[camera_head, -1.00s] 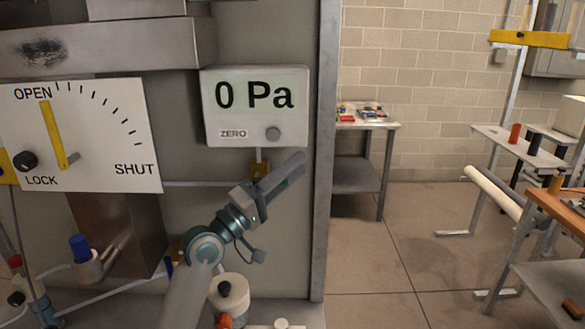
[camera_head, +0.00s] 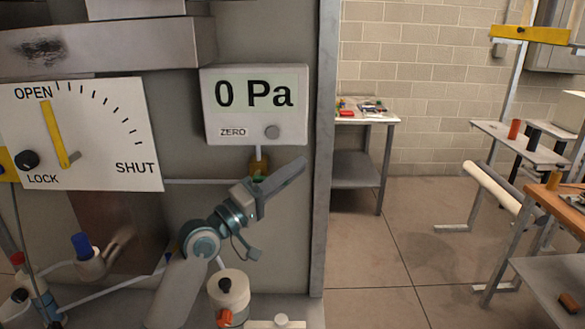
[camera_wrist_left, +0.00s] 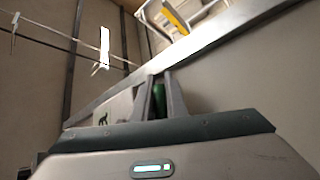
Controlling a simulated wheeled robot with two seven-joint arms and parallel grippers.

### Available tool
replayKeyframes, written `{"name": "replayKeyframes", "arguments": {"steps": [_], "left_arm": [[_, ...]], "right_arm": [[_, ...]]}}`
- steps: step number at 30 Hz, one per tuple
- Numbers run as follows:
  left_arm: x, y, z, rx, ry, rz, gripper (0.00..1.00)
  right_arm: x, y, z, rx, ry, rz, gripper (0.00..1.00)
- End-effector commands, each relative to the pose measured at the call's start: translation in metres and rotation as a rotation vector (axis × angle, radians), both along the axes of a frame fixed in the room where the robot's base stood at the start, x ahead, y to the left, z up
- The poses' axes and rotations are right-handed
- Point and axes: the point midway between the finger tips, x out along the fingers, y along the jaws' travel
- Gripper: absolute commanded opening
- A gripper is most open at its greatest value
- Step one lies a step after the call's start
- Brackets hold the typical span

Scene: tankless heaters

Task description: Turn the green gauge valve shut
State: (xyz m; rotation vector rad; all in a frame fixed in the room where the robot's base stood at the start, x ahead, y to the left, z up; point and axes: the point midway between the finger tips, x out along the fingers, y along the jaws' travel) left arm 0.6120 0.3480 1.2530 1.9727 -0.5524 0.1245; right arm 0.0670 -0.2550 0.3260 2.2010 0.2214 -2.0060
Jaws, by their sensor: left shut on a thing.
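The green gauge valve shows as a small green part at the brass fitting (camera_head: 259,165) below the pressure gauge (camera_head: 254,105), which reads 0 Pa. My left gripper (camera_head: 291,172) reaches up from below and lies across the front of this fitting, fingers pointing up and right. In the left wrist view its fingers (camera_wrist_left: 160,92) are shut on the green valve handle (camera_wrist_left: 159,101), which shows as a narrow green strip between them. The fingers hide most of the handle, so its exact angle is unclear. My right gripper is not in view.
A white dial panel (camera_head: 110,130) marked OPEN, SHUT and LOCK has its yellow pointer near OPEN. A metal post (camera_head: 322,220) stands just right of my gripper. A white canister (camera_head: 229,290) and a blue-capped fitting (camera_head: 83,247) are below. Open floor and tables are to the right.

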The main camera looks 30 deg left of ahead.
Motion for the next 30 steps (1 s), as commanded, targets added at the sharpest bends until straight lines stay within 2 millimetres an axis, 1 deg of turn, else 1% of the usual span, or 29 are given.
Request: {"name": "replayKeyframes", "arguments": {"steps": [2, 3, 5, 6, 15, 20, 26, 30], "left_arm": [[0.000, 0.000, 0.000, -0.001, -0.001, -0.001, 0.00], [0.000, 0.000, 0.000, -0.001, -0.001, -0.001, 0.15], [0.000, 0.000, 0.000, -0.001, -0.001, 0.000, 0.29], [0.000, 0.000, 0.000, -0.001, -0.001, 0.000, 0.31], [-0.001, 0.000, 0.000, -0.001, -0.001, 0.000, 0.31], [-0.006, 0.002, -0.004, 0.000, 0.000, 0.001, 0.31], [-0.025, 0.009, -0.013, 0.001, 0.001, 0.000, 0.31], [-0.045, 0.016, -0.021, 0.002, 0.000, 0.001, 0.31]], "right_arm": [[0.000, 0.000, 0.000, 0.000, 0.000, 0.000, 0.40], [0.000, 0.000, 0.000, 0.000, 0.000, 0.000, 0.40], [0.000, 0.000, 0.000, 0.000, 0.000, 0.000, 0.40], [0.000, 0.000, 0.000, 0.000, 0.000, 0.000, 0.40], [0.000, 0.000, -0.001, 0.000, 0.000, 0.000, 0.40], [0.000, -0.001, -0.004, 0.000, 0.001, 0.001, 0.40], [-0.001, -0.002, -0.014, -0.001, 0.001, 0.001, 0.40], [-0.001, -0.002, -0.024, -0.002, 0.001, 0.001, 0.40]]}}
